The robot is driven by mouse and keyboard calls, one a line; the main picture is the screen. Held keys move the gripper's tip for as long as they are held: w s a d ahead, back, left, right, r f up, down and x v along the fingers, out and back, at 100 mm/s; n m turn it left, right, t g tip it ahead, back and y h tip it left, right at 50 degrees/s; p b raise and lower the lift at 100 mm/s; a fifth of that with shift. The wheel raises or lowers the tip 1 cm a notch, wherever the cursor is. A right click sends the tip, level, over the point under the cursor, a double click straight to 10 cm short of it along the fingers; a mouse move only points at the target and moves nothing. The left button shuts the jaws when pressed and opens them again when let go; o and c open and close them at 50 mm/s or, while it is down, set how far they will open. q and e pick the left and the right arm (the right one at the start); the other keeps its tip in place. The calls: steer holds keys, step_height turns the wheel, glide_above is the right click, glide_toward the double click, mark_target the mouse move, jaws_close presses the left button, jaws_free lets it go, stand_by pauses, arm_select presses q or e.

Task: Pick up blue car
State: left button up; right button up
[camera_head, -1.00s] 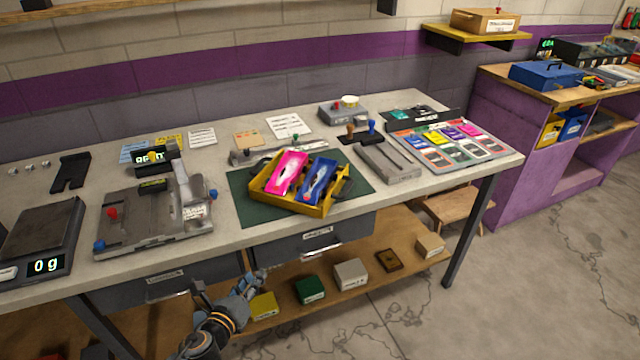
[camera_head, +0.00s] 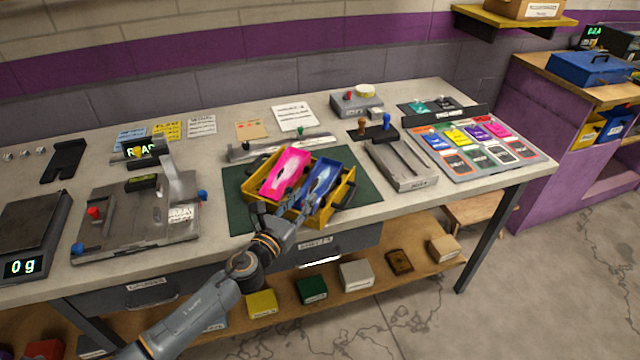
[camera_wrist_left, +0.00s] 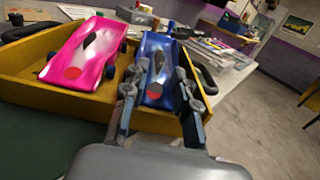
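The blue car (camera_head: 320,184) lies in the right part of a yellow tray (camera_head: 346,192) on a green mat. In the left wrist view the blue car (camera_wrist_left: 157,62) lies between the two fingers of my left gripper (camera_wrist_left: 160,88). In the head view my left gripper (camera_head: 285,208) reaches over the tray's front edge at the near end of the blue car. Its fingers are apart, one on each side of the car; I cannot tell whether they touch it. A pink car (camera_head: 286,172) lies beside it on the left. My right gripper is not in view.
The green mat (camera_head: 366,205) surrounds the tray. A metal fixture (camera_head: 135,215) stands on the left and a scale (camera_head: 30,235) beyond it. A grey slotted block (camera_head: 400,166) and a card display (camera_head: 482,145) stand on the right.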

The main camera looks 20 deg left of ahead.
mark_target(312, 187)
arm_select(q)
steer(key=shift+w+r, duration=0.1)
steer(key=shift+w, duration=0.5)
steer(key=w, duration=0.2)
steer(key=w+d, duration=0.1)
steer(key=shift+w, duration=0.75)
steer(key=shift+c, duration=0.2)
jaws_close()
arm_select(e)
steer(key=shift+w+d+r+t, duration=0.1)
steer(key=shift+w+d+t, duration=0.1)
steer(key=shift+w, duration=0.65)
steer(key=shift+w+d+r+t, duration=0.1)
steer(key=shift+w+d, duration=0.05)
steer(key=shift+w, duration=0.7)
